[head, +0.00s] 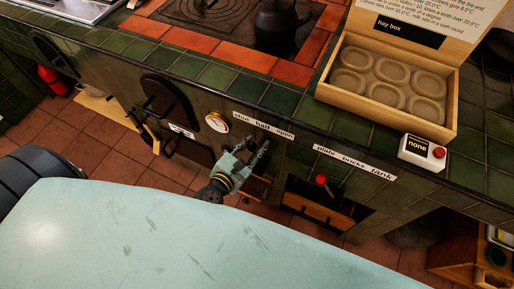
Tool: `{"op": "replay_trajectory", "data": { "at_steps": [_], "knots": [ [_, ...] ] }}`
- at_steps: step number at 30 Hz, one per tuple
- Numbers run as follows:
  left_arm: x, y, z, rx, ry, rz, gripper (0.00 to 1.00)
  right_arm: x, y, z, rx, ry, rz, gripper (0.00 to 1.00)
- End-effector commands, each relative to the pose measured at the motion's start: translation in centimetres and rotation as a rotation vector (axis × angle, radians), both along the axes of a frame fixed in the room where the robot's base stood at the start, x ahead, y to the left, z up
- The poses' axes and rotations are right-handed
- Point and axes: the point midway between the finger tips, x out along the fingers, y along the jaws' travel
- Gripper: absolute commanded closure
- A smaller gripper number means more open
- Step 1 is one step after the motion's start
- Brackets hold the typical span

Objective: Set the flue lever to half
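The label strip "shut half open" (263,125) is on the green tiled front of the stove. My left gripper (246,152) is in front of the stove, just below this strip, with its fingers pointing up toward it. Its two fingers are spread apart, and I see nothing held between them. I cannot make out the flue lever; the gripper covers the area under the strip, so it may be hidden there. My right gripper is not in view.
A second strip, "plate bricks tank" (355,162), has a red knob (321,179) below it. A round gauge (217,122) is left of the gripper. On top are a black kettle (278,22), a hay box (448,118) and a white box reading "none" (414,158).

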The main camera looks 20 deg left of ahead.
Motion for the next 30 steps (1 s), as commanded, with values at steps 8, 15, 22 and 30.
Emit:
{"op": "replay_trajectory", "data": {
  "at_steps": [8, 15, 22, 30],
  "knots": [
    [-0.1, -0.4, -0.1, -0.010, 0.003, -0.004, 0.64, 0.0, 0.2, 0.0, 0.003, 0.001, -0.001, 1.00],
    [-1.4, -0.4, 0.2, -0.012, 0.005, -0.006, 0.64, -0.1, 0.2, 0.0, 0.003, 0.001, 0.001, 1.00],
    [-6.0, 0.3, 1.5, -0.009, 0.007, -0.007, 0.64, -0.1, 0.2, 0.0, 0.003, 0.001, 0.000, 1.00],
    [-10.5, 0.9, 2.8, -0.008, 0.006, -0.004, 0.64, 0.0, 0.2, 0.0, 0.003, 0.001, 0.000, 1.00]
  ]
}}
